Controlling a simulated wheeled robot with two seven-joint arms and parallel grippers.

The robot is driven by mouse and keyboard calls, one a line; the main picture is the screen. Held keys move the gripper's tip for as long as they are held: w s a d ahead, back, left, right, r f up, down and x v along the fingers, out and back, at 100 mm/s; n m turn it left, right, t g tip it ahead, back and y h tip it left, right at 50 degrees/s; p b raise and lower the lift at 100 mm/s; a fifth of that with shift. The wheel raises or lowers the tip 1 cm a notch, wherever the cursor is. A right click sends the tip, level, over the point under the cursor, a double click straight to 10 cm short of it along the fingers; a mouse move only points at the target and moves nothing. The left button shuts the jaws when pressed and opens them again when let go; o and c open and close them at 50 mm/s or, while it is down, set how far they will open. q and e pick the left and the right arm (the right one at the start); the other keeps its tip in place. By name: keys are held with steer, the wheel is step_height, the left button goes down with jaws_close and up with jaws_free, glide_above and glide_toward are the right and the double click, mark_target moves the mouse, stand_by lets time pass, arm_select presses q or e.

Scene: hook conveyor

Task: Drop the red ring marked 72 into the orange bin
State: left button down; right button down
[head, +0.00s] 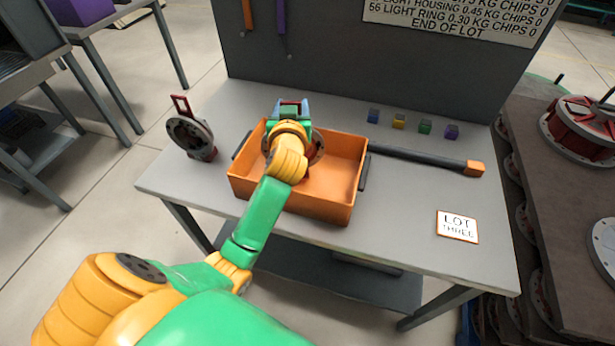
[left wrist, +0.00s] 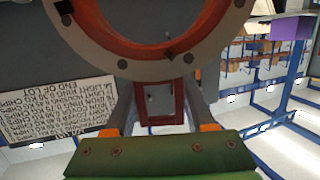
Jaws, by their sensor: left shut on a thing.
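The orange bin (head: 342,212) stands on the grey table, open at the top. My left gripper (head: 290,108) is over the bin and shut on a red ring with a grey flange (head: 318,148). In the left wrist view the ring (left wrist: 150,50) shows large, its red handle between the fingers of my left gripper (left wrist: 160,105). In the head view my wrist hides most of the ring, so I cannot tell its height above the bin floor. No mark 72 is readable on it. My right gripper is not in view.
Another grey and red ring (head: 192,137) stands on the table left of the bin. Several small coloured blocks (head: 399,121) line the back. A dark bar with an orange end (head: 474,168) and a LOT THREE card (head: 457,226) lie at right.

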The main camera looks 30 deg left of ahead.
arm_select(q)
steer(key=shift+c, duration=0.8)
jaws_free()
steer(key=shift+s+d+r, duration=0.1)
steer(key=shift+s+r, duration=0.05)
steer(key=b+v, duration=0.1)
steer(key=v, duration=0.6)
